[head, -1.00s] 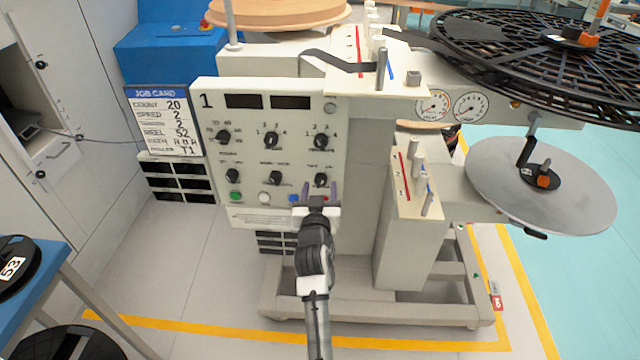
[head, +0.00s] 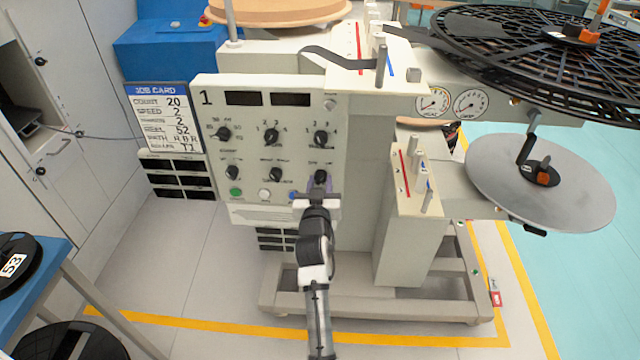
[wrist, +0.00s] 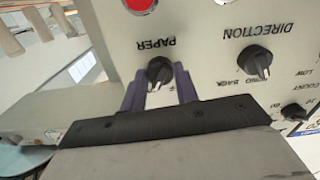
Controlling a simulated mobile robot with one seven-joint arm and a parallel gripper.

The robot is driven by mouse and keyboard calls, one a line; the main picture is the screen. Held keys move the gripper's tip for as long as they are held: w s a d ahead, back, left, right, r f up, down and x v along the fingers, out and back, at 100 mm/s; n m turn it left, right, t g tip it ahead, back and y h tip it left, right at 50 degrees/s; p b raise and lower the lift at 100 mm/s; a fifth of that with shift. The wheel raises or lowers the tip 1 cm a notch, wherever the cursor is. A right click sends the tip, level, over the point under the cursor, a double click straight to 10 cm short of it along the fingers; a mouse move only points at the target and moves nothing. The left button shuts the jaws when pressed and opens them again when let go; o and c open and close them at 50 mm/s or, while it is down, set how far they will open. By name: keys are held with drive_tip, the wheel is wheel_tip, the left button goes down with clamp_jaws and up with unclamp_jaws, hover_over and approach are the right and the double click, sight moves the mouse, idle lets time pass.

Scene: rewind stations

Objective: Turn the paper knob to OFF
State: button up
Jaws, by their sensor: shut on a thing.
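The paper knob (head: 320,176) is black and sits at the lower right of the control panel (head: 215,110) in the head view. It also shows in the wrist view (wrist: 159,68), under the upside-down PAPER label. My gripper (head: 320,187) has its purple fingers on both sides of this knob, shut on it. In the wrist view my gripper (wrist: 158,88) shows one finger left and one right of the knob. A white mark is on the knob's lower side there. The position lettering is mostly hidden by the fingers, so the setting cannot be read.
The direction knob (wrist: 255,62) is beside the paper knob, with clear panel between. A red button (wrist: 140,4) is close by in the wrist view. Green (head: 236,191) and white (head: 264,194) buttons line the panel's lower edge. A reel arm post (head: 410,220) stands to the right.

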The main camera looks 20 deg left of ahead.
drive_tip(key=shift+n, duration=0.3)
drive_tip(key=n+p, duration=0.2)
drive_tip(key=n, duration=0.3)
drive_tip(key=shift+r+n+p, duration=0.15)
drive_tip(key=shift+n+p, duration=0.15)
drive_tip(key=shift+p, duration=0.05)
drive_tip(key=n+p, duration=0.2)
drive_tip(key=n, duration=0.3)
drive_tip(key=shift+n+p, duration=0.3)
drive_tip(key=shift+p, duration=0.1)
drive_tip(key=o, duration=1)
drive_tip(key=shift+s, duration=0.15)
